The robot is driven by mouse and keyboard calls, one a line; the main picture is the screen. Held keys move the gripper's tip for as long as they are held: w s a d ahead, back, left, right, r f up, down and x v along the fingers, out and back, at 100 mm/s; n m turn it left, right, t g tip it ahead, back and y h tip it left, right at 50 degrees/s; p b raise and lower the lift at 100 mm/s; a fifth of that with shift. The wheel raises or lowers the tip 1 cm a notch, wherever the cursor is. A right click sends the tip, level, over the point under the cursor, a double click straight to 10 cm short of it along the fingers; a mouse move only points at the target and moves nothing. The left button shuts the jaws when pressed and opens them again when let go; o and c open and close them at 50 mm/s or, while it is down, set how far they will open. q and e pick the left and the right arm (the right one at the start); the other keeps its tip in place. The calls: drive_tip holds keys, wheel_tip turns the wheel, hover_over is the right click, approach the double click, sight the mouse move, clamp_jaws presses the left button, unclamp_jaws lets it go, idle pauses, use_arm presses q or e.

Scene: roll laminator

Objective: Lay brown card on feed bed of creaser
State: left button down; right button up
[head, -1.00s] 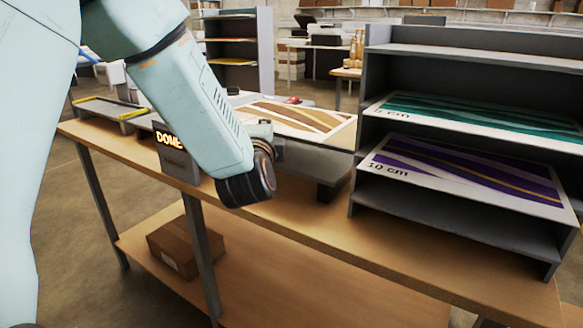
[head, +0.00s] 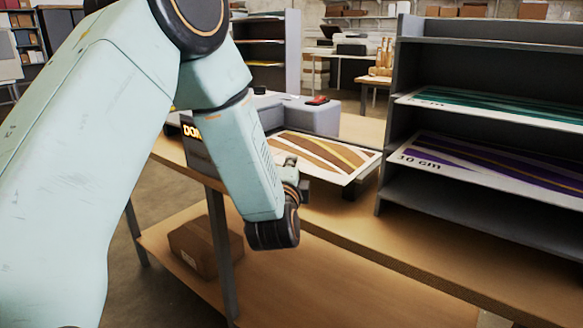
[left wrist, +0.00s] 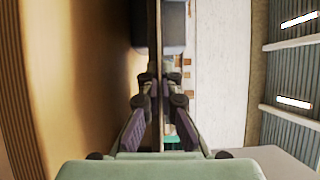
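The brown card (head: 325,152), with brown, white and yellow stripes, lies level by the grey machine with the red button (head: 318,101). Its near right corner juts past the dark support under it. My left gripper (head: 303,186) is at the card's near edge; its fingertips are mostly hidden in the head view. In the left wrist view the fingers (left wrist: 158,103) close from both sides on a thin sheet seen edge-on, which fits the card. I cannot pick out the creaser or its feed bed; my left arm covers much of that side. My right gripper is out of view.
A lit display (head: 192,131), partly covered by my arm, stands at the bench front. A grey rack (head: 408,60) on the right holds a green card (head: 510,103) and a purple card (head: 490,160). A cardboard box (head: 195,247) lies on the lower shelf.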

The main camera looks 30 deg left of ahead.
use_arm(q)
drive_tip(key=c, duration=1.8)
unclamp_jaws()
drive_tip(key=shift+s+a+r, duration=0.1)
drive_tip(key=shift+a+r, duration=0.05)
drive_tip(key=shift+a, duration=0.05)
drive_tip(key=shift+o, duration=1.4)
drive_tip(key=shift+d, duration=0.15)
drive_tip(key=p+v, duration=0.1)
drive_tip(key=v, duration=1.1)
